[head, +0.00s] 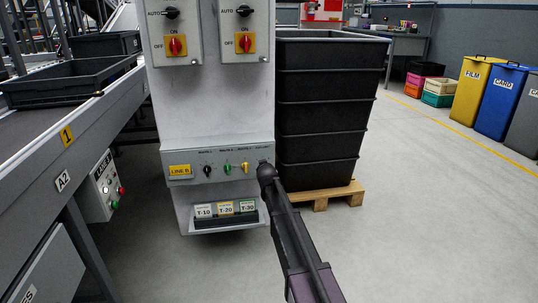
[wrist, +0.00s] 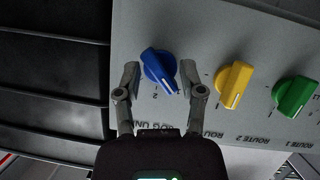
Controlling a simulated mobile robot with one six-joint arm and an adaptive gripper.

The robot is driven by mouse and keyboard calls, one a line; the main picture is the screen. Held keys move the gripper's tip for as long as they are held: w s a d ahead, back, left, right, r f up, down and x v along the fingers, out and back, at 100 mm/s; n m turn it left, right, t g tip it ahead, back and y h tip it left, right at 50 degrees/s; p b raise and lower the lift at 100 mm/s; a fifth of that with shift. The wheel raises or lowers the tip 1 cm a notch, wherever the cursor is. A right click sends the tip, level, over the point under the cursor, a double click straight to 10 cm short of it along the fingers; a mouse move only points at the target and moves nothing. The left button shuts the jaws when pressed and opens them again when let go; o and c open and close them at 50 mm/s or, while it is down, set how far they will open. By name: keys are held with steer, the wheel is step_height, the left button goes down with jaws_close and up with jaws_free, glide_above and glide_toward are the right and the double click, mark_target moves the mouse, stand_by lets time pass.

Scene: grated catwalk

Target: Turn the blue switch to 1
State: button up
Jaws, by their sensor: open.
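The blue switch (wrist: 158,66) is a round knob with a raised grip and a white pointer line on the grey panel in the wrist view. Its pointer is aimed toward the lower right of that picture. Small marks, seemingly a 1 and a 2, sit just below it; which one the pointer matches is not clear. My gripper (wrist: 159,72) is open, with one finger on each side of the blue knob; contact is not clear. In the head view my gripper (head: 267,172) is at the panel's right end and hides the blue switch.
A yellow knob (wrist: 235,84) and a green knob (wrist: 294,96) are beside the blue one. The LINE B panel (head: 222,159) also carries a black knob (head: 207,170). A tall black bin (head: 325,110) on a pallet stands close on the right.

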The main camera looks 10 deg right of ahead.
steer(key=s+d+r+m+y+p, duration=0.2)
steer(key=s+m+y, duration=0.15)
steer(key=s, duration=0.35)
steer(key=s+d+r+m+y+p, duration=0.1)
steer(key=s+d+r+m+y, duration=0.1)
steer(key=s+r+m, duration=0.3)
steer(key=s+a+r+n+g+p, duration=0.5)
steer(key=s+r+p, duration=0.7)
steer(key=p, duration=0.9)
steer(key=shift+a+g+y+p, duration=0.3)
steer(key=shift+a+y+p, duration=0.1)
steer(key=shift+a, duration=0.25)
stand_by(2.0)
steer(key=shift+s, duration=0.15)
steer(key=s+d+f+n+g+h, duration=0.1)
steer(key=s+f+g+h, duration=0.1)
steer(key=s, duration=0.8)
steer(key=s+d+f+g+h, duration=0.1)
steer(key=s+f+g+h, duration=0.2)
steer(key=s+g, duration=0.3)
steer(key=s, duration=0.4)
steer(key=shift+s+d+f+n, duration=0.15)
steer(key=shift+d+f+n, duration=0.05)
steer(key=shift+f+n, duration=0.2)
